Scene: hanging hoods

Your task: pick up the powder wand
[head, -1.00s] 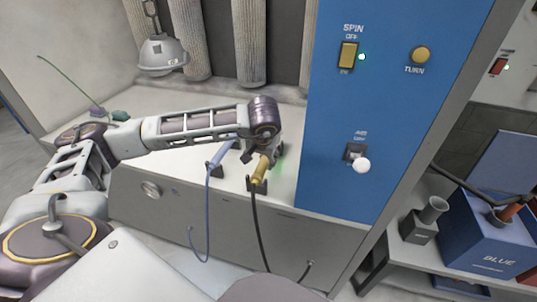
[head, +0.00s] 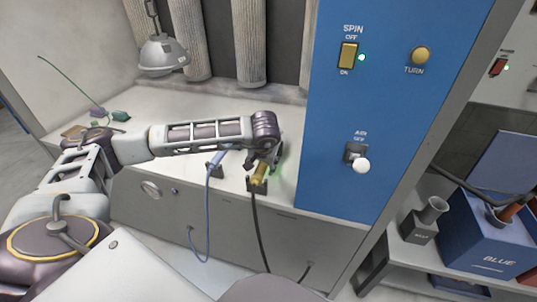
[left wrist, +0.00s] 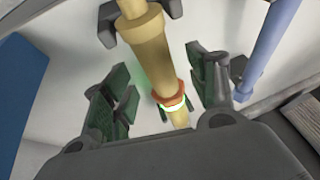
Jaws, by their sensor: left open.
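The powder wand, as I take it, is the yellow-tan wand (head: 258,177) resting in a dark holder at the front edge of the grey bench, with a black cable hanging from it. In the left wrist view its tan barrel (left wrist: 152,55) has an orange collar and a glowing ring. My left gripper (head: 262,160) is over the wand's rear part, pointing down. In the left wrist view the open green-padded fingers (left wrist: 160,88) stand on either side of the barrel, with gaps visible on both sides. My right gripper is not in view.
A blue wand (head: 219,158) with a blue hose rests in its own holder just left. The blue control panel (head: 385,120) stands close on the right. A grey lamp-like hood (head: 163,55) hangs behind. The bench (head: 165,105) is mostly clear behind my arm.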

